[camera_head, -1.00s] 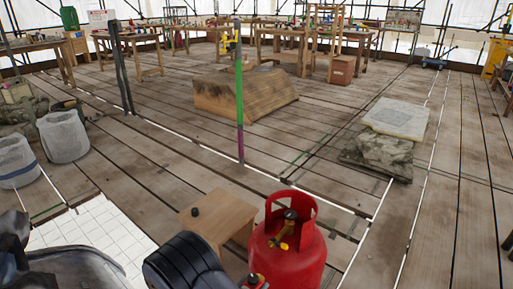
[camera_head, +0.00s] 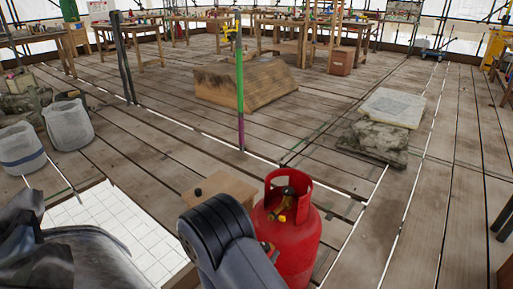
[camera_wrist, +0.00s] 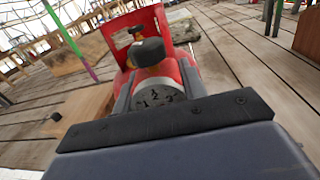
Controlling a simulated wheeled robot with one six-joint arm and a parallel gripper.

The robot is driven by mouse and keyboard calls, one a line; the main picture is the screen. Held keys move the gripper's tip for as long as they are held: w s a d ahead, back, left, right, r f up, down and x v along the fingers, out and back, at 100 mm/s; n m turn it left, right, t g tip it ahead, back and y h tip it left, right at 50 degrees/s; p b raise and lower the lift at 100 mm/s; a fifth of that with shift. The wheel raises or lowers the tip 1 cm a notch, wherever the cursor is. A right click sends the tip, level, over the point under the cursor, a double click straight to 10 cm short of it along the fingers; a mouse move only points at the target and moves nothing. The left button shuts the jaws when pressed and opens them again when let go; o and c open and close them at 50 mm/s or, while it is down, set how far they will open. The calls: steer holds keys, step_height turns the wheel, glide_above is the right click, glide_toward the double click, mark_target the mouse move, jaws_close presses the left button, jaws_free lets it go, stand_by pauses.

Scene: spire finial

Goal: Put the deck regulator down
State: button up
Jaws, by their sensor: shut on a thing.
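The deck regulator (camera_wrist: 157,94), with a numbered dial face and a black knob on top, shows in the wrist view just beyond my gripper (camera_wrist: 165,118). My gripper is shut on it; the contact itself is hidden. The regulator stands in front of the red gas cylinder (camera_wrist: 180,75); I cannot tell whether they touch. In the head view my dark arm covers most of the gripper, left of the red cylinder (camera_head: 292,245). A brass valve (camera_head: 284,204) sits inside the cylinder's collar.
A small wooden box (camera_head: 222,186) with a black knob stands left of the cylinder. A white tiled patch (camera_head: 105,225) lies at lower left, near grey bags (camera_head: 68,124). Stone slabs (camera_head: 390,106) lie right. A wooden block (camera_head: 245,85) stands behind.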

steer(key=w+d+r+n+t+y, duration=0.2)
steer(key=w+d+r+n+y, duration=0.3)
steer(key=d+r, duration=0.65)
step_height(320, 180, up, 30)
steer(key=d+m+p, duration=0.1)
steer(key=p, duration=3)
steer(key=shift+w+d+m, duration=0.2)
steer(key=shift+w+m, duration=0.05)
steer(key=shift+m, duration=0.15)
